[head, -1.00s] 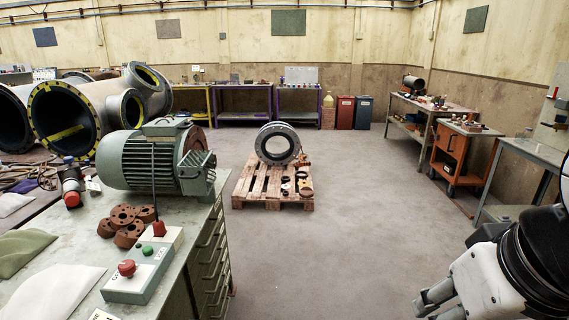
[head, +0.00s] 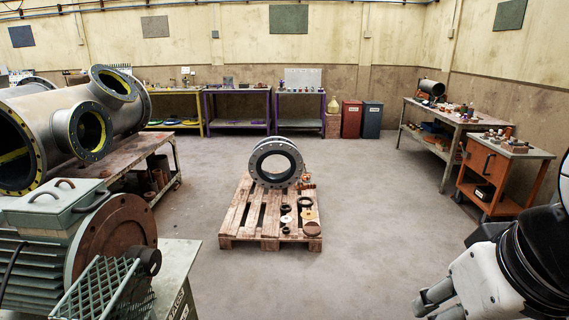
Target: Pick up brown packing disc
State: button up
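A brown disc (head: 313,229) lies flat near the front right corner of the wooden pallet (head: 234,230), which rests on the floor ahead. A lighter tan disc (head: 309,214) lies just behind it. Several dark rings (head: 286,208) lie beside them. A large flanged pipe ring (head: 257,162) stands upright at the back of the pallet. My white and black arm (head: 475,278) shows at the lower right, far from the pallet. Grey finger-like parts (head: 424,303) at its end are cut off by the frame; whether they are open or shut does not show.
A green motor (head: 45,240) on a bench fills the lower left, with large flanged pipes (head: 60,115) behind it. An orange cart (head: 487,175) and a workbench (head: 450,122) stand at the right. Tables line the back wall. Clear floor (head: 365,210) surrounds the pallet.

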aim_at(305, 215)
jog(key=i, duration=3.8)
jog(key=i+u, duration=0.25)
jog(key=i+l+u, duration=0.2)
jog(key=i, duration=0.25)
